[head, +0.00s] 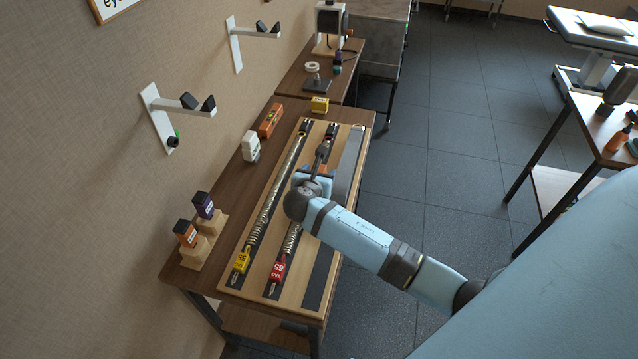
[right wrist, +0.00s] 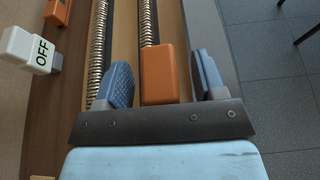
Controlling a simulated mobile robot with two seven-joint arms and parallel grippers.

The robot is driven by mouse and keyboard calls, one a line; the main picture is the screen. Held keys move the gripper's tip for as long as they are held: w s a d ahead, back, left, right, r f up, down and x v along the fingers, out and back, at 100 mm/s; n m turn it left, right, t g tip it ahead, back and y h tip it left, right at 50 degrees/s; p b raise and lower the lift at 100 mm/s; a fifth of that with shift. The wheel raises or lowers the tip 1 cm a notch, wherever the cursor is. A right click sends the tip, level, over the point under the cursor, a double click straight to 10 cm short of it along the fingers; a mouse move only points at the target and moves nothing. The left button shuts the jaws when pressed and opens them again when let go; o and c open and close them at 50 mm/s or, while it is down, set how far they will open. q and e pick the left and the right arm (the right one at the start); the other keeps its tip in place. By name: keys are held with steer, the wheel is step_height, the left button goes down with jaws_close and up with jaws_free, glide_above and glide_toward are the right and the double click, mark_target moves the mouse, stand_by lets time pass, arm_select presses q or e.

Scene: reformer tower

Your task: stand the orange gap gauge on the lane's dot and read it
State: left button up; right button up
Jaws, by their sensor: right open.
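An orange block (right wrist: 158,72), apparently the gap gauge, is in the right wrist view at the lane of the red-tagged spring (head: 291,240). My right gripper (right wrist: 160,80) is open, with one blue finger on each side of the block and a visible gap on both sides. In the head view the right gripper (head: 313,172) is over the board, and my wrist hides most of the block. I cannot see the lane's dot or any reading on the block. My left gripper is not in view.
The wooden board (head: 258,250) also holds a yellow-tagged spring (head: 263,215). Beside it are an orange level (head: 270,120), a white OFF block (head: 250,148) and a yellow block (head: 320,104). An orange-and-black piece (head: 186,233) and a purple-and-black piece (head: 203,206) stand on wooden blocks.

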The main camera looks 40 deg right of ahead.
steer(key=shift+w+d, duration=0.15)
steer(key=shift+d, duration=0.05)
steer(key=c, duration=1.1)
steer(key=shift+c, duration=0.2)
